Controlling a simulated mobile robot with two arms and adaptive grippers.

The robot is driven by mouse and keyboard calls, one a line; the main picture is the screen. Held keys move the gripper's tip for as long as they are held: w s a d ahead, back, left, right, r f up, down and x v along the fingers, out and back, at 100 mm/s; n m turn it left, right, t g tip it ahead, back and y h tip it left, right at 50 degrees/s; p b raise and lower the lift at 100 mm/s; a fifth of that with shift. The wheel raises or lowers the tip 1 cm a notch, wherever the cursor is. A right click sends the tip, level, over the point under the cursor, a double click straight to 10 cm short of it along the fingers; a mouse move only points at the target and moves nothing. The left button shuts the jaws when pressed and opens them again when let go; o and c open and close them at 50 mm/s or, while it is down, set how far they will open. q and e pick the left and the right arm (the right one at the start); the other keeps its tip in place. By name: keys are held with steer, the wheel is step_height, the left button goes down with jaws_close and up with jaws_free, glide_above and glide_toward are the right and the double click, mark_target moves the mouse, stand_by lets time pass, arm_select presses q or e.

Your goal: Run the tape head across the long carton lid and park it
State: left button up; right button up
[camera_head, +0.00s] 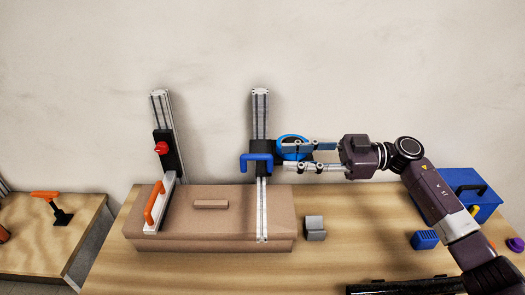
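The long brown carton (222,217) lies closed on the wooden table, left of centre. A metal rail (262,212) crosses its lid towards the right end, below an upright post (260,115). A blue handle (257,158) sits on this post, with a blue and black roll (292,141) just to its right; these look like the tape head. My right gripper (284,156) reaches in from the right. Its two fingers are apart, pointing left at the roll, which they partly hide. I cannot tell whether they touch it. My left gripper is not in view.
A second post carries a black slide (168,152) with a red knob, above an orange-handled bar (155,208) at the carton's left end. A grey block (315,229), a blue block (424,240) and a blue toolbox (472,195) stand to the right. A side table (35,240) is left.

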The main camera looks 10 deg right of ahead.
mark_target(264, 155)
steer(key=a, duration=0.2)
steer(key=a+p, duration=0.1)
steer(key=a, duration=0.1)
steer(key=w+a+p, duration=0.1)
steer(key=a, duration=0.1)
steer(key=shift+w+a+r, duration=0.1)
steer(key=shift+a, duration=0.4)
steer(key=shift+c, duration=0.7)
jaws_close()
